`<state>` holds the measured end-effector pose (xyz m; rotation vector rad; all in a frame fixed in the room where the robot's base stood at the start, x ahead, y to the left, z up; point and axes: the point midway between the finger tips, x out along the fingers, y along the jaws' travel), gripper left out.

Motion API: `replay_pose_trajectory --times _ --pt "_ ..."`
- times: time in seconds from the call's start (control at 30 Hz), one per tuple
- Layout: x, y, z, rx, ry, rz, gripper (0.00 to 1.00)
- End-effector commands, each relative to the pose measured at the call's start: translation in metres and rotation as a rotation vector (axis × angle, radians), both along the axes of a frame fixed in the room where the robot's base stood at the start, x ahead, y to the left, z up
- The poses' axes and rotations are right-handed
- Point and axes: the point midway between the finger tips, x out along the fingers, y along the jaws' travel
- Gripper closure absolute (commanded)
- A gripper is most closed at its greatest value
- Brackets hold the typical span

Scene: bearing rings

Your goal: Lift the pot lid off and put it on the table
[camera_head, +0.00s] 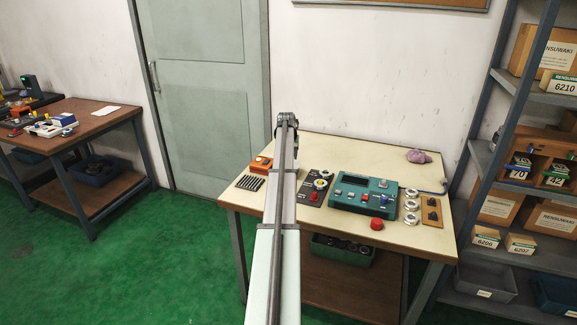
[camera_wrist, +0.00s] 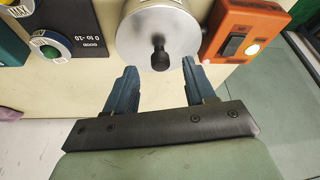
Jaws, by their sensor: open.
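The pot lid (camera_wrist: 140,32) is a round silver disc with a black knob (camera_wrist: 159,55) standing up from it, at the top middle of the wrist view. It sits on the pot, whose side is mostly hidden under the lid. In the head view my arm hides the pot and lid. My gripper (camera_wrist: 159,68) is open and empty, its two blue fingers pointing toward the lid. The knob lies near the gap between the fingertips; I cannot tell how far apart in depth they are.
An orange switch box (camera_head: 262,164) stands close beside the pot, right of it in the wrist view. A black gauge panel (camera_head: 313,192) is on the other side. Farther right are a teal console (camera_head: 350,205) and metal rings (camera_head: 410,206). The front left of the table (camera_head: 245,203) has bare room.

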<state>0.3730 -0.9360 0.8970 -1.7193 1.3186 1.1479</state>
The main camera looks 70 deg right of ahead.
Motion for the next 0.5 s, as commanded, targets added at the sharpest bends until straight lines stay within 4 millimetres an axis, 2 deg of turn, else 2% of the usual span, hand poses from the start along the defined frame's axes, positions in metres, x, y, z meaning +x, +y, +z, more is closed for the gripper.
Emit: replay_pose_trajectory --times 0.1,0.2,0.43,0.5 --pt "0.003 -0.007 -0.017 0.002 0.001 0.000 0.46" --pt "0.003 -0.010 -0.025 0.000 0.000 0.000 0.46" --pt "0.003 -0.010 -0.027 0.000 0.000 0.000 0.46" --pt "0.003 -0.010 -0.027 0.000 0.000 0.000 0.50"
